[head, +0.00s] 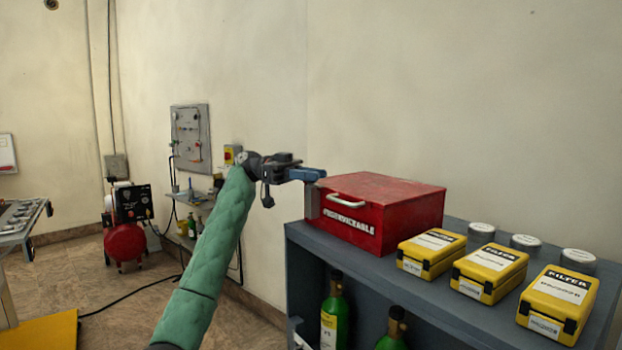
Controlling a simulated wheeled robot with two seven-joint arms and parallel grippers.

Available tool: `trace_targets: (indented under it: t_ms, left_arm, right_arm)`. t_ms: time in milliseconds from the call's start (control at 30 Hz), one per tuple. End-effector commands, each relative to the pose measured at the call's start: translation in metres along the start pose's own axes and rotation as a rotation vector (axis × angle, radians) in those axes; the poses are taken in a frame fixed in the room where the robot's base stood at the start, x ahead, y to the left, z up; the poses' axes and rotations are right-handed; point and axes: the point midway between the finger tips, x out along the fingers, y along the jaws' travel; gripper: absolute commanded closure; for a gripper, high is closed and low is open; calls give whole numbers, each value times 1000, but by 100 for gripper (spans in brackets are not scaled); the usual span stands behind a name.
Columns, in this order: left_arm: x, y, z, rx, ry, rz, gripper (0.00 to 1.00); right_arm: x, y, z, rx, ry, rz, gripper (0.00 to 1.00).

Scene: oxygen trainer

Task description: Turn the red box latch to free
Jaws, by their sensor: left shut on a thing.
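The red box (395,196) sits on top of the grey-blue shelf unit. It has a pale handle (346,201) and white lettering on its front. My left gripper (318,175) reaches in from the left at the box's upper left corner, its blue fingers shut. A grey upright piece (312,203), which looks like the red box latch, shows just below the fingers beside the box's left edge. The fingers cover its upper part, so I cannot tell which way it is turned. My right gripper is not in view.
Several yellow filter boxes (490,272) and grey round lids (526,242) stand right of the red box on the shelf unit (300,240). Green bottles (333,312) stand inside it. A wall panel (190,137) and a red compressor (125,242) are behind, at left.

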Motion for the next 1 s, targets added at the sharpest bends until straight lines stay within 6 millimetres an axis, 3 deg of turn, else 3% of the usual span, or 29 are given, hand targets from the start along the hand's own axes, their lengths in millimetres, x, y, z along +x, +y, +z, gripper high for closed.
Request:
trace_targets:
  t_ms: [567, 600, 667, 1000]
  left_arm:
    - [0, 0, -1, 0, 1, 28, 100]
    - [-1, 0, -1, 0, 1, 28, 69]
    - [0, 0, -1, 0, 1, 28, 57]
    - [-3, 0, 0, -1, 0, 28, 57]
  right_arm:
    - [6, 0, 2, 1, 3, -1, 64]
    - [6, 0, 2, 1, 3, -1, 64]
    - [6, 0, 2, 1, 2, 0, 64]
    - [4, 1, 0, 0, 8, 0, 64]
